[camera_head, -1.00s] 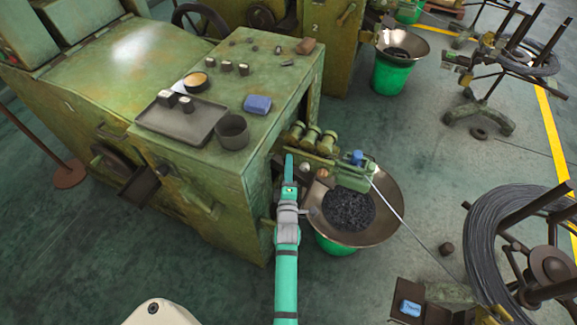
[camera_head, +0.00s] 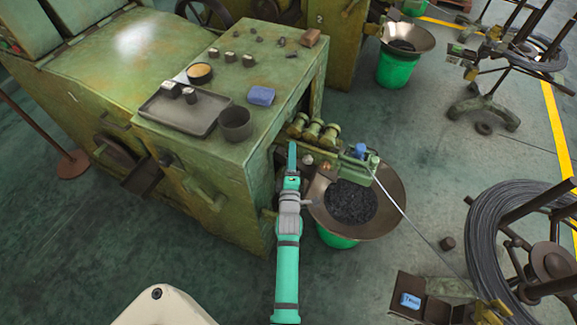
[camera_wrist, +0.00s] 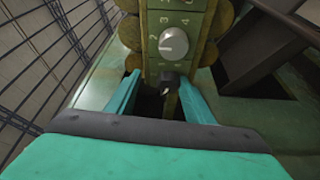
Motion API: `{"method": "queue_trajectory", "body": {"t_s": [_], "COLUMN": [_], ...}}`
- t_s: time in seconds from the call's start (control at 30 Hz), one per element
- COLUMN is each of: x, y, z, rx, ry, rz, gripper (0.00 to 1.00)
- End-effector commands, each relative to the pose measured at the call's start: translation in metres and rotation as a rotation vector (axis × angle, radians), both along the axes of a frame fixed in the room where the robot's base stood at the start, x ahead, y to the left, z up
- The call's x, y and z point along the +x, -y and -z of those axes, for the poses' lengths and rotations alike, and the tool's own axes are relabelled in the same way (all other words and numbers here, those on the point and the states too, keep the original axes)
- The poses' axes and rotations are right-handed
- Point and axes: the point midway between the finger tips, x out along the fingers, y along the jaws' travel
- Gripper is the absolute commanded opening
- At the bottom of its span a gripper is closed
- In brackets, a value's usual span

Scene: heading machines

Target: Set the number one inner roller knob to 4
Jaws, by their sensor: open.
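The machine marked 1 (camera_head: 72,98) stands at the left with its roller unit (camera_head: 313,131) at its right side. In the wrist view a green numbered panel (camera_wrist: 184,18) carries a silver-grey dial knob (camera_wrist: 173,43) with digits around it. A dark knob (camera_wrist: 169,79) with a pale mark sits below it, near the fingertips. My gripper (camera_wrist: 160,76) is open, its teal fingers on either side of the dark knob. I cannot tell whether they touch it. In the head view my gripper (camera_head: 292,160) is beside the roller unit. Which knob is the inner one is not readable.
A bronze-coloured funnel (camera_head: 385,190) over a green bucket is right of my arm. A wire runs from the roller unit to a coil stand (camera_head: 515,235) at the right. A tray (camera_head: 183,110) and a cup (camera_head: 236,123) are on the machine top.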

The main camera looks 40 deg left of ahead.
Motion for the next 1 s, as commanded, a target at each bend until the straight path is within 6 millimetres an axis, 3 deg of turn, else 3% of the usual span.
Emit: {"method": "queue_trajectory", "body": {"t_s": [0.07,0.17,0.27,0.37,0.4,0.43,0.47,0.8,1.0], "x": [0.001,-0.006,-0.012,-0.023,-0.028,-0.033,-0.036,-0.088,-0.109], "y": [0.002,0.007,0.011,0.017,0.02,0.02,0.022,0.057,0.071], "z": [-0.018,-0.028,-0.039,-0.055,-0.062,-0.066,-0.071,-0.1,-0.11], "rx": [0.005,0.004,0.008,0.011,0.013,0.011,0.01,0.003,0.002], "ry": [0.007,0.01,0.013,0.015,0.015,0.015,0.014,0.006,0.004], "rz": [0.003,0.003,0.005,0.003,0.002,0.0,0.0,0.003,0.004], "gripper": [0.45,0.47,0.61,0.82,0.75,0.56,0.45,0.45,0.45]}}
